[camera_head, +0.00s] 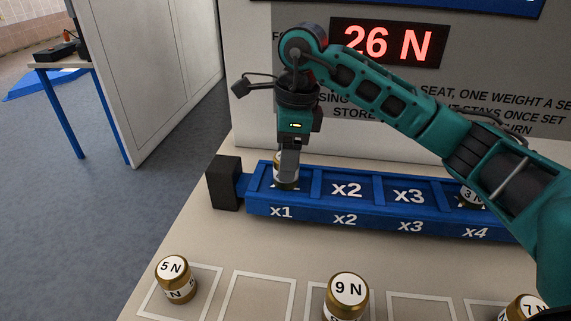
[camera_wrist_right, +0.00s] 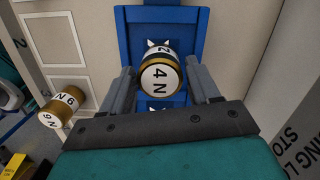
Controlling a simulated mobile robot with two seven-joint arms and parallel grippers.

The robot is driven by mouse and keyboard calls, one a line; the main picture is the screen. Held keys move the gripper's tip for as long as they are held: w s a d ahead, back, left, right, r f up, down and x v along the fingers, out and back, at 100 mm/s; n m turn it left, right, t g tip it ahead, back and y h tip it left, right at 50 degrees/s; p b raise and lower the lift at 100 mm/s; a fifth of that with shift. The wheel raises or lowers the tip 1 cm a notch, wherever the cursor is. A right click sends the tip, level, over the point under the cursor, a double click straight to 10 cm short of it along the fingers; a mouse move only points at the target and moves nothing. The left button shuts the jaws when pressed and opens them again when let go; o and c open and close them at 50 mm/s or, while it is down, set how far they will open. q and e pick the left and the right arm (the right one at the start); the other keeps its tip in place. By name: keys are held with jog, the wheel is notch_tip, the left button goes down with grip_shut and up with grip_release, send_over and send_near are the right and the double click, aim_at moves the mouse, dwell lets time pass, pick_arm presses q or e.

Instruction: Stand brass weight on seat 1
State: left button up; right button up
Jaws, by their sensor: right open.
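The brass weight (camera_wrist_right: 160,75) marked 4 N sits in the x1 seat, seat 1, of the blue rail (camera_head: 345,225). It also shows in the head view (camera_head: 284,180), partly hidden behind the fingers; it looks upright there. My right gripper (camera_head: 289,165) points down over that seat. In the right wrist view its open fingers (camera_wrist_right: 163,88) stand on both sides of the weight, with visible gaps. My left gripper is not in view.
Brass weights marked 5 N (camera_head: 176,282), 9 N (camera_head: 347,298) and 7 N (camera_head: 524,308) stand in front of the rail. Seats x2 and x3 are empty. The display (camera_head: 388,43) reads 26 N.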

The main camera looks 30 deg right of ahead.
jog(key=r, duration=0.6)
jog(key=d+r+p, duration=0.1)
jog(key=r, duration=0.2)
jog(key=shift+s+r, duration=0.3)
